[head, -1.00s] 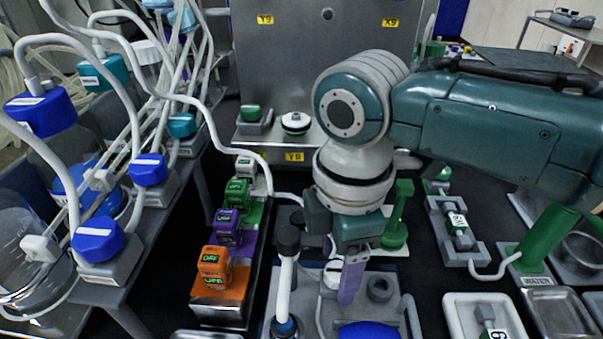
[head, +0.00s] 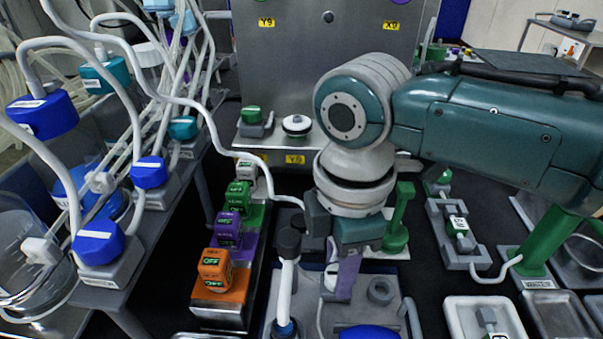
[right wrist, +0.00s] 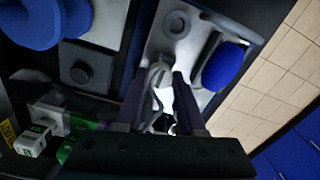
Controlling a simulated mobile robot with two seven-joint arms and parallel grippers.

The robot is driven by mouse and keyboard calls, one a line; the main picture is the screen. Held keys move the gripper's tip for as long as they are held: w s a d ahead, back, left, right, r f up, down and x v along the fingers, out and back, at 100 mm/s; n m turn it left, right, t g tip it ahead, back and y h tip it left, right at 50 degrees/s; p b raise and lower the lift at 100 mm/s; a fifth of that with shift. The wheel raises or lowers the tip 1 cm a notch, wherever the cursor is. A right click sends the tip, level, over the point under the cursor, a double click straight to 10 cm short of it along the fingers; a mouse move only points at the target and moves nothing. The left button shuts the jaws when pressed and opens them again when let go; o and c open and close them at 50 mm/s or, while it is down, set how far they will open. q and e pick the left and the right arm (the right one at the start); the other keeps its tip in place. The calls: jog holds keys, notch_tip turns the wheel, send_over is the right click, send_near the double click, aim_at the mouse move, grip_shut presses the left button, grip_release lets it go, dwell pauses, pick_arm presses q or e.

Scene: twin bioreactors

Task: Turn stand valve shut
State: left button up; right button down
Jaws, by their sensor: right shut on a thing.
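My right gripper (head: 338,288) points down over the grey stand (head: 270,318), with its purple fingers shut on a small white part, which I take to be the stand valve (head: 331,277). The fingers and wrist hide most of the valve, so I cannot tell its handle's angle. In the right wrist view, the two fingers (right wrist: 163,82) close around pale, tube-like parts on the light stand plate. My left gripper is not in view.
Coloured blocks, the orange one nearest (head: 214,270), line the left. A green post (head: 398,215) rises behind.

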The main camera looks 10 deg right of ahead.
jog(key=shift+r, duration=0.1)
jog(key=m+p, duration=0.2)
jog(key=m, duration=0.1)
jog(key=shift+r+p, duration=0.1)
jog(key=shift+p, duration=0.25)
jog(key=m+p, duration=0.2)
jog(key=m, duration=0.3)
jog(key=m+p, duration=0.2)
jog(key=m, duration=0.3)
jog(key=shift+a, duration=0.1)
jog(key=shift+m+p, duration=0.35)
jog(key=shift+m, duration=2.05)
jog(key=c, duration=0.5)
grip_release()
